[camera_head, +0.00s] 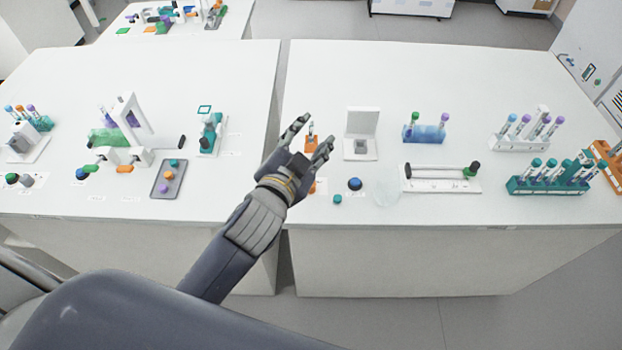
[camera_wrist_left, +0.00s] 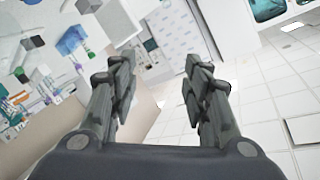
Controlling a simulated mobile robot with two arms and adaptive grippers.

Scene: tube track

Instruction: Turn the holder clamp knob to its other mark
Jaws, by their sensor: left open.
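My left gripper (camera_head: 314,137) reaches over the front of the right-hand table, its two fingers spread with nothing held. In the left wrist view the gripper (camera_wrist_left: 160,82) is also open and empty, with wall and floor beyond it. I cannot tell for sure which part is the holder clamp knob. A small teal holder (camera_head: 209,134) with a dark knob on its left side stands on the left table, left of the gripper. A white rail unit (camera_head: 440,185) with a dark knob (camera_head: 475,167) at its right end lies on the right table. The gripper touches neither.
An orange tube holder (camera_head: 311,146) shows between the fingers. A blue dome (camera_head: 354,184), a teal cap (camera_head: 337,199) and a clear dish (camera_head: 386,194) sit nearby. Tube racks (camera_head: 548,178) fill the right side. A gap (camera_head: 279,110) separates the two tables.

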